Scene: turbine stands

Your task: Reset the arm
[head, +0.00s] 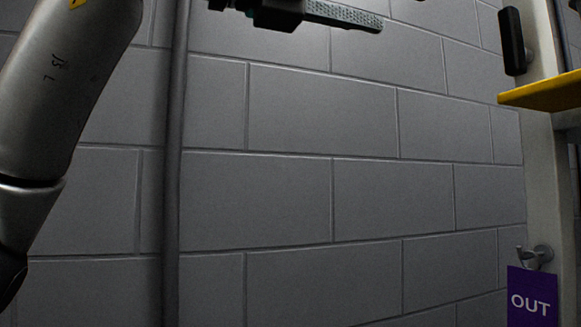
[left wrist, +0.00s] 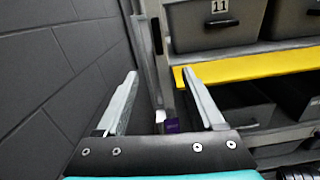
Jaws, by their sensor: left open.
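My left arm comes in at the left of the head view. Part of my left gripper (head: 345,15) shows at the top edge there, one finger pointing right in front of the wall; most of the gripper is cut off. In the left wrist view my left gripper (left wrist: 160,90) is open, its two pale fingers wide apart with nothing between them. My right gripper is in neither view.
A grey block wall (head: 290,200) with a vertical pipe (head: 172,200) fills the head view. A purple OUT sign (head: 532,297) hangs from a hook at right. A yellow-edged shelf (left wrist: 250,68) holds grey bins, one marked 11 (left wrist: 215,22).

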